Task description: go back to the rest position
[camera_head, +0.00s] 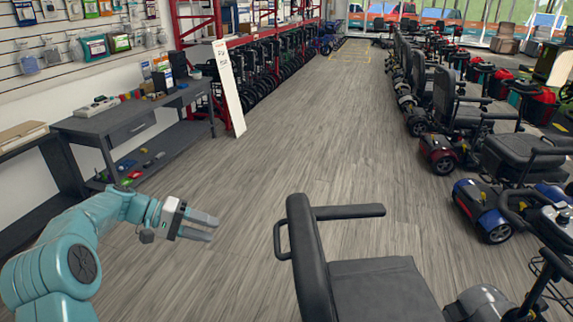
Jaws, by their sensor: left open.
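My left arm comes in from the lower left in teal. Its left gripper (203,227) is grey with two fingers pointing right, a small gap between them. It is open and empty, held above the bare wooden floor, left of the nearest scooter seat. My right gripper does not show in the head view.
A dark workbench (112,137) with small items stands at the left wall. A white sign board (229,90) leans against the red rack. A black scooter seat (378,290) is close in front. Scooters (468,110) line the right. The aisle (290,130) between is clear.

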